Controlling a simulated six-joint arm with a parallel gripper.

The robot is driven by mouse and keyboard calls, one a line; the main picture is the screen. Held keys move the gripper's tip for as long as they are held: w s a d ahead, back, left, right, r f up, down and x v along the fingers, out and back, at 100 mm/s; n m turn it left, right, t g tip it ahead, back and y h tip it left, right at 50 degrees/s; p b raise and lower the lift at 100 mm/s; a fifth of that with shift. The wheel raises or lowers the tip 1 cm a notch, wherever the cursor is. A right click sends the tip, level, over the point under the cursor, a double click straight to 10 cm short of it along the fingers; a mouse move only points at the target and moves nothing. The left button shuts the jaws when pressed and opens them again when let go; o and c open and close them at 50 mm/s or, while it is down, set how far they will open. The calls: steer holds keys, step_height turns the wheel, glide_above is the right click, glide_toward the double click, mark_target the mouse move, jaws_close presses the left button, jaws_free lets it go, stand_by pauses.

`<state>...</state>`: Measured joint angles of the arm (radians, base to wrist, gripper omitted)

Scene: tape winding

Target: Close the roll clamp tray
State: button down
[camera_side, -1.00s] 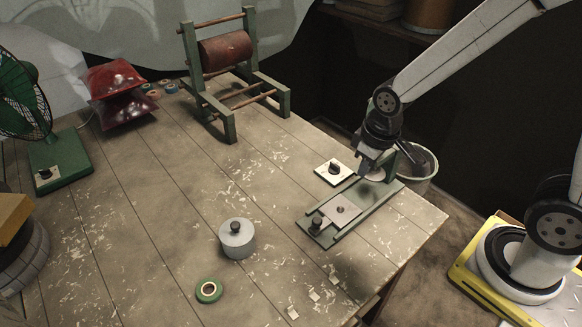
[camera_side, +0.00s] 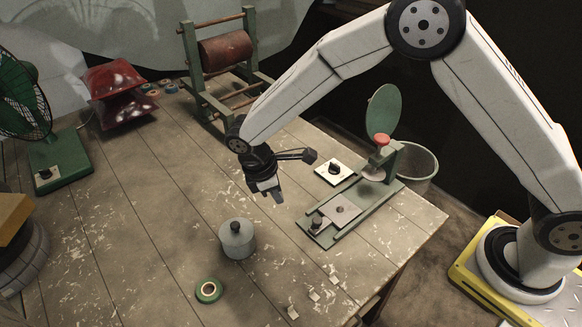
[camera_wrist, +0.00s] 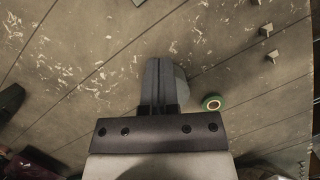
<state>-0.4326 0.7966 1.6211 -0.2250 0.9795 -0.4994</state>
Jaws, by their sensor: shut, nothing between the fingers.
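The green clamp device (camera_side: 323,231) stands near the table's right edge. Its pale metal tray plate (camera_side: 351,203), with a small dark stud, lies along the base, out in front of the upright rear end. A black knob (camera_side: 316,222) is at the front end. A red knob (camera_side: 382,139) and a raised green disc (camera_side: 384,111) are at the rear. My gripper (camera_side: 279,198) is shut and empty, above the table to the left of the device and apart from it. In the wrist view the closed fingers (camera_wrist: 162,66) point at the table.
A grey metal cylinder (camera_side: 237,243) with a black knob stands below and left of my gripper. A green tape roll (camera_side: 209,291) lies in front. A small plate with a dark switch (camera_side: 334,172) is beside the device. A bin (camera_side: 420,166) stands behind it.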

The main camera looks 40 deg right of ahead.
steer(key=shift+a+f, duration=0.15)
steer(key=shift+a, duration=0.05)
glide_toward(311, 229)
steer(key=f, duration=0.1)
steer(key=a+f, duration=0.1)
steer(key=w+a+f, duration=0.1)
steer(key=f, duration=0.1)
steer(key=shift+w+a, duration=0.1)
steer(key=shift+s+d+f, duration=0.1)
steer(key=shift+s+d, duration=0.1)
steer(key=shift+d, duration=0.25)
steer(key=shift+s+d+f, duration=0.1)
steer(key=shift+s+d, duration=0.15)
steer(key=shift+d, duration=0.15)
steer(key=shift+s+d+f, duration=0.1)
steer(key=shift+s+d, duration=0.1)
steer(key=shift+d, duration=0.25)
steer(key=shift+s+d+f, duration=0.1)
steer(key=shift+s+d, duration=0.15)
steer(key=shift+d, duration=0.15)
